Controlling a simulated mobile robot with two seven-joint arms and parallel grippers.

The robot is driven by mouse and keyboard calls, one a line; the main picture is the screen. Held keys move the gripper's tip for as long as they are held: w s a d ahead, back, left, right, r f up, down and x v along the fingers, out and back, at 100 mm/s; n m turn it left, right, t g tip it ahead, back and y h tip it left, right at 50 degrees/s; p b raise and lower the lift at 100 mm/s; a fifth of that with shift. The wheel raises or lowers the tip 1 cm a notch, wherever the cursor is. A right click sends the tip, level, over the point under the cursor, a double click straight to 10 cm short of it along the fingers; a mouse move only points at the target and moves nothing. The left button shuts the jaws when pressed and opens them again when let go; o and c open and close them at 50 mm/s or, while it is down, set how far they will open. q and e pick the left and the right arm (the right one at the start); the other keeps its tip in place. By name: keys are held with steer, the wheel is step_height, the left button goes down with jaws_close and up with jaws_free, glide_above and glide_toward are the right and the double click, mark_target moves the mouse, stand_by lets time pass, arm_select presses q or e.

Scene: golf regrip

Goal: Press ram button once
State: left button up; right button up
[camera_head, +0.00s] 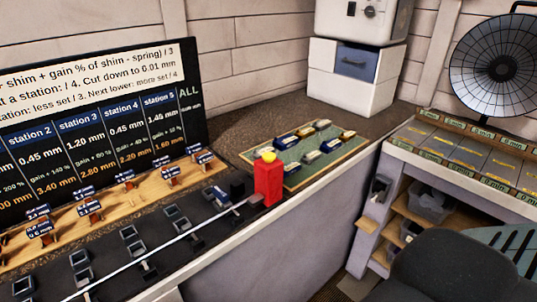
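A red upright block (268,185) stands at the right end of the dark workbench. A round yellow button (269,156) sits on its top; I take this as the ram button. I cannot tell whether the button is pressed down. A long thin silver shaft (165,243) runs along the bench from the lower left up to near the red block. A small black block (237,187) is just left of the red block. Neither of my grippers is in view, and nothing covers the button.
A green tray (347,153) with several small blocks lies behind the red block. A wooden rack (110,205) with labelled pieces and a black information board (100,130) stand at left. White cabinets (352,95) are at the back, a dark rounded shape (455,272) at lower right.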

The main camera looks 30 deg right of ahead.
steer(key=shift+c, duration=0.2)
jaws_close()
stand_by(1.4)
